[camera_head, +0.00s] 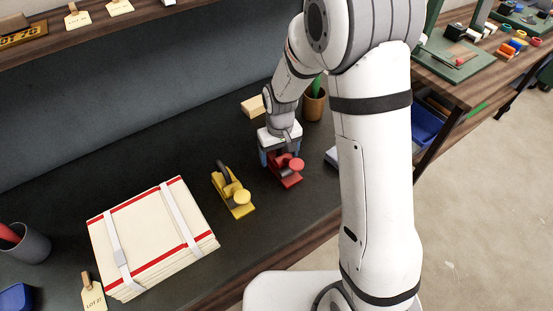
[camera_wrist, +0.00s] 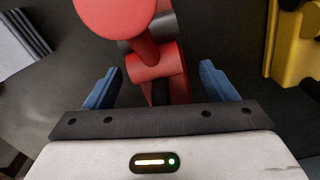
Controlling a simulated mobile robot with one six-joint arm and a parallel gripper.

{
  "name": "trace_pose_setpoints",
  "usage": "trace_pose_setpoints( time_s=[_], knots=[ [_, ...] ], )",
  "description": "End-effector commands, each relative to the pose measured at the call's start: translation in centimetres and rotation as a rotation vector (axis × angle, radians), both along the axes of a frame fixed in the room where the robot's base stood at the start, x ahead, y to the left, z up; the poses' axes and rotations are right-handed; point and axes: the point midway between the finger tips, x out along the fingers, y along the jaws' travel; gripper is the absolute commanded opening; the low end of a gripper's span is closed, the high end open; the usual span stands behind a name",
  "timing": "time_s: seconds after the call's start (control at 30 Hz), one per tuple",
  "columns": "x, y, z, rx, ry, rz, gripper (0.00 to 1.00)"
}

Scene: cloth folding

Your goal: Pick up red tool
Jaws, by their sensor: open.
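The red tool (camera_head: 285,170) rests on the dark bench top, to the right of a similar yellow tool. It has a round red knob at its near end. In the wrist view the red tool (camera_wrist: 158,70) lies between and ahead of my gripper's two blue fingers. My gripper (camera_head: 279,158) is right over the tool in the head view, and it hides part of the tool's far end. In the wrist view my gripper (camera_wrist: 160,88) is open, with a gap on both sides of the red body.
The yellow tool (camera_head: 234,192) stands close on the left; its edge shows in the wrist view (camera_wrist: 296,45). A bundle of folded cloth (camera_head: 150,235) lies further left. A potted plant (camera_head: 314,103) and a wooden block (camera_head: 254,106) are behind. A grey item (camera_head: 331,156) is to the right.

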Motion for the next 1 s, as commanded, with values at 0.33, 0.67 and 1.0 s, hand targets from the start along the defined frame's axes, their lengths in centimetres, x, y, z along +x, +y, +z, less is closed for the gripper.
trace_pose_setpoints(
  time_s=[0.33,0.67,1.0],
  knots=[
    [-0.01,0.05,0.04,0.0,0.0,0.001,0.54],
    [-0.02,0.08,0.05,0.0,0.0,0.001,0.27],
    [-0.04,0.11,0.05,0.0,0.0,0.001,0.0]
  ],
)
